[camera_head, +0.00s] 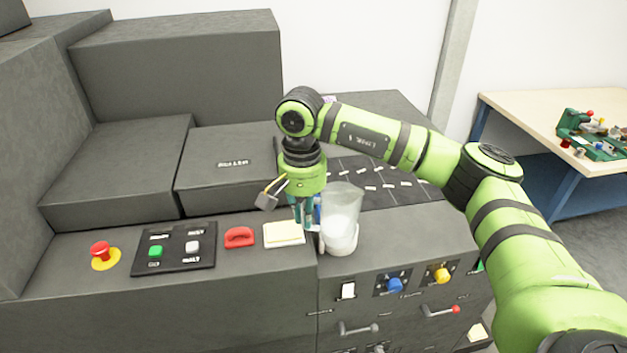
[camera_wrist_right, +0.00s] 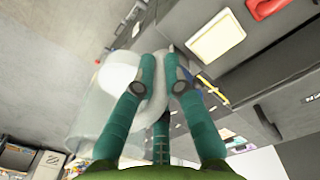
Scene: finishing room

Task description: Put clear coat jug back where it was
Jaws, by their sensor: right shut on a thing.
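The clear coat jug (camera_head: 341,222) is a see-through jug with whitish contents. It is upright in the head view, at the front edge of the grey console top. I cannot tell whether its base touches the console. My right gripper (camera_head: 304,222) points down at the jug's left side and is shut on it, at the handle side. In the right wrist view the green fingers (camera_wrist_right: 160,75) close around a pale part of the jug (camera_wrist_right: 92,125). The exact grip is partly hidden by the fingers. My left gripper is not in view.
A pale yellow pad (camera_head: 284,233), red handle (camera_head: 239,237), button panel (camera_head: 174,249) and red emergency button (camera_head: 101,249) line the console's left. Knobs (camera_head: 394,285) and levers are below. A wooden table (camera_head: 530,105) stands right.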

